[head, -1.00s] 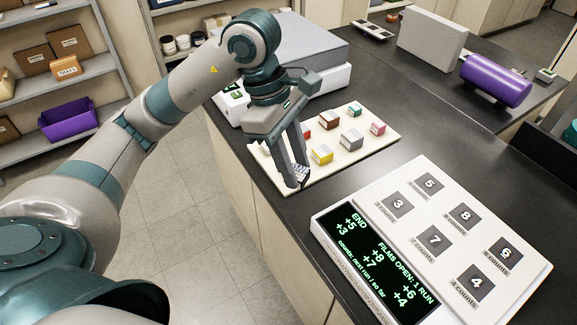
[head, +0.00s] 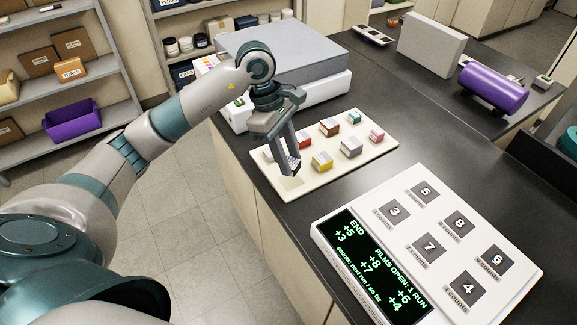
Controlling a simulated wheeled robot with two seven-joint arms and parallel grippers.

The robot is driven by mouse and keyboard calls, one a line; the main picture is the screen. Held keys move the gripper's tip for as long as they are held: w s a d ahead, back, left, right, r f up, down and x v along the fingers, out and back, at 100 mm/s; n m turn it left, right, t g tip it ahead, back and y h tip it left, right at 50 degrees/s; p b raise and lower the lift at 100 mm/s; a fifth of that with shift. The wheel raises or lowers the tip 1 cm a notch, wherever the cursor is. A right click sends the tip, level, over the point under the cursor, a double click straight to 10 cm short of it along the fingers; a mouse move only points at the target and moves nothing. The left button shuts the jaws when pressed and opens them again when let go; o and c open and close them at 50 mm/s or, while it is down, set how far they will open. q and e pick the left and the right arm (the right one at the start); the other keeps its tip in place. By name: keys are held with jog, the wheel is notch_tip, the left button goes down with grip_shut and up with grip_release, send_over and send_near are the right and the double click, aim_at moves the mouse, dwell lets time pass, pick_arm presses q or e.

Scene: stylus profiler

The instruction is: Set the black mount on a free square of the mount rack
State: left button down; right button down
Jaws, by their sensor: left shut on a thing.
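My left gripper (head: 289,162) is shut on a small dark block with a pale label, which looks like the black mount (head: 295,167). It hangs over the near-left part of the cream mount rack (head: 318,183). I cannot tell the exact gap below it. The rack holds a yellow mount (head: 322,161), a grey mount (head: 351,146), a pink mount (head: 377,135), a brown mount (head: 329,127), a green mount (head: 355,116) and a red mount (head: 303,138) partly behind the fingers. A bare tan square (head: 290,183) shows at the near-left corner. My right gripper is out of view.
A white panel with numbered squares (head: 481,220) and a lit screen (head: 370,268) stands at the near right. A large grey-topped machine (head: 290,52) is behind the rack. A purple cylinder (head: 494,88) lies at the back right. Black bench surface between is clear.

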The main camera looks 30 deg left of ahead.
pick_arm(q)
jog(key=shift+s+f+p, duration=0.1)
jog(key=shift+f+p, duration=0.85)
jog(key=shift+f, duration=1.05)
jog(key=shift+f+b, duration=0.25)
jog(key=shift+b, duration=0.1)
jog(key=c, duration=1.3)
grip_release()
jog(key=shift+r, duration=0.1)
jog(key=shift+r, duration=0.1)
